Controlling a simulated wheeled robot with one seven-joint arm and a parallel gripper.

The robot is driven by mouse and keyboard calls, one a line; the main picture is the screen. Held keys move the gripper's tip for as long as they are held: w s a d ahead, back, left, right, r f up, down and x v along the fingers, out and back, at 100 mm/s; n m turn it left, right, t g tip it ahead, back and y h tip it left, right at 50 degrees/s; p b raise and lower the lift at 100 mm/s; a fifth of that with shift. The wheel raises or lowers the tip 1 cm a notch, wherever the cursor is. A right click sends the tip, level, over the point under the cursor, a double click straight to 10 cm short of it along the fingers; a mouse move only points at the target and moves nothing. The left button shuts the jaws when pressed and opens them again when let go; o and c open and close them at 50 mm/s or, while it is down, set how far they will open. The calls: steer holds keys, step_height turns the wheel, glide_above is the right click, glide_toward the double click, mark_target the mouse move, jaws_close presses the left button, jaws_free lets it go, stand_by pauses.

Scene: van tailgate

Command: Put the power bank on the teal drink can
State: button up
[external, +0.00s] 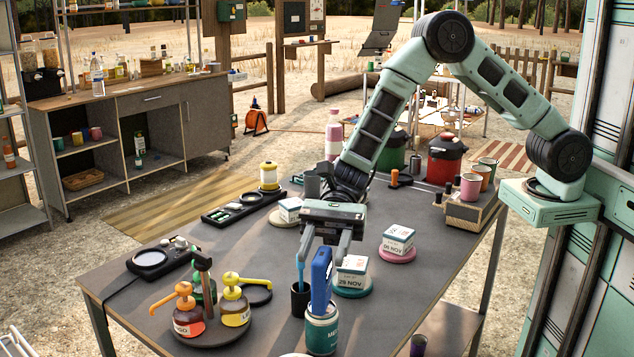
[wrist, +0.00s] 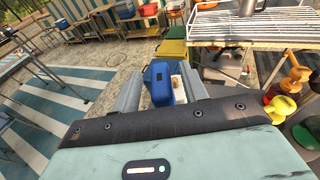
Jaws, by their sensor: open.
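The blue power bank (external: 321,278) stands on edge, slightly tilted, with its lower end at the top of the teal drink can (external: 321,332). I cannot tell exactly how it rests there. The can is upright near the table's front edge, with white lettering. My gripper (external: 326,250) is open and points down, its fingers on either side of the power bank's upper end. In the wrist view the power bank (wrist: 160,84) shows between the two fingers, with gaps beside it. The can is not clearly visible in that view.
A date box (external: 352,270) on a green disc is close right. Pump bottles (external: 234,306) crowd a round tray at left. Bare tabletop (external: 420,300) lies to the right.

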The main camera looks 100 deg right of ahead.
steer(key=b+v, duration=0.1)
steer(key=v, duration=0.8)
steer(key=s+a+n+g+h, duration=0.3)
steer(key=s+a+n+g, duration=0.3)
steer(key=s, duration=0.5)
steer(key=s+a+n+g+h, duration=0.3)
steer(key=s+a+n, duration=0.45)
steer(key=s, duration=0.45)
steer(key=s+d+n+t+h, duration=0.1)
steer(key=s+d+n+h, duration=0.2)
steer(key=s+n, duration=0.4)
steer(key=s+d+n+t+h, duration=0.2)
steer(key=s+n+h, duration=0.3)
steer(key=s+n, duration=0.2)
steer(key=n, duration=0.2)
steer(key=shift+d+f+n, duration=0.35)
steer(key=shift+f, duration=0.05)
